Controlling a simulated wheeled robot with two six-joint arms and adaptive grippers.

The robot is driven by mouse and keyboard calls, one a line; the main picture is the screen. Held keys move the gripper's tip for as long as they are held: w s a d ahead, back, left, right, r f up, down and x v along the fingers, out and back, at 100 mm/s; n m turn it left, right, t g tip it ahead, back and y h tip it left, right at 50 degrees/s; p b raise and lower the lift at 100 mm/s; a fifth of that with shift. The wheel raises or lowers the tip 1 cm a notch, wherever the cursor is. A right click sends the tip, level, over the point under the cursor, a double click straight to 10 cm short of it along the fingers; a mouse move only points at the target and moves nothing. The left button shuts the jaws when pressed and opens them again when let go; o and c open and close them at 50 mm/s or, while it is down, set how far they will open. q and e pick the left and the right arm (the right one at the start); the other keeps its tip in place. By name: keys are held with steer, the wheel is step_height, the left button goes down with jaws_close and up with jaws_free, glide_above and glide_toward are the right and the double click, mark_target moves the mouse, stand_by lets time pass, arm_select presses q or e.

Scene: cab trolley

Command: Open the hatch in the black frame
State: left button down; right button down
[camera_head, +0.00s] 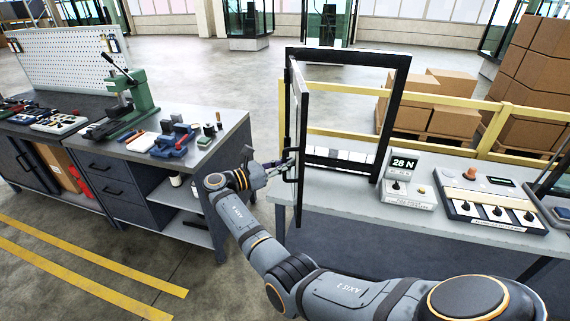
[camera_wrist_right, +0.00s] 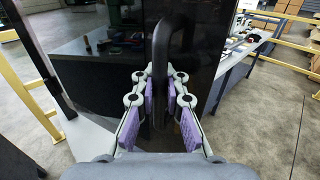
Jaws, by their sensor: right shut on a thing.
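The black frame (camera_head: 397,110) stands upright on the grey bench. The hatch (camera_head: 302,90) is a dark-edged glazed panel at the frame's left side. It stands open, swung out of the frame toward me, so the opening is clear. My right gripper (camera_head: 287,166) is shut on the hatch's black handle. In the right wrist view the handle (camera_wrist_right: 160,60) is an upright loop, and its lower part lies between the purple-padded fingers of the gripper (camera_wrist_right: 160,103). My left gripper is not in view.
A force display reading 28 N (camera_head: 407,180) and a control panel (camera_head: 490,203) sit on the bench (camera_head: 345,207) right of the frame. A workbench (camera_head: 232,122) with tools stands at left. A yellow rail (camera_head: 527,118) and stacked cartons (camera_head: 455,122) are behind.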

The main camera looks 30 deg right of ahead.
steer(key=shift+s+f, duration=0.15)
steer(key=shift+f, duration=0.15)
steer(key=c, duration=1.8)
jaws_free()
steer(key=o, duration=0.4)
steer(key=shift+a+r, duration=0.1)
steer(key=shift+r, duration=0.15)
steer(key=a, duration=1.2)
steer(key=shift+w, duration=0.25)
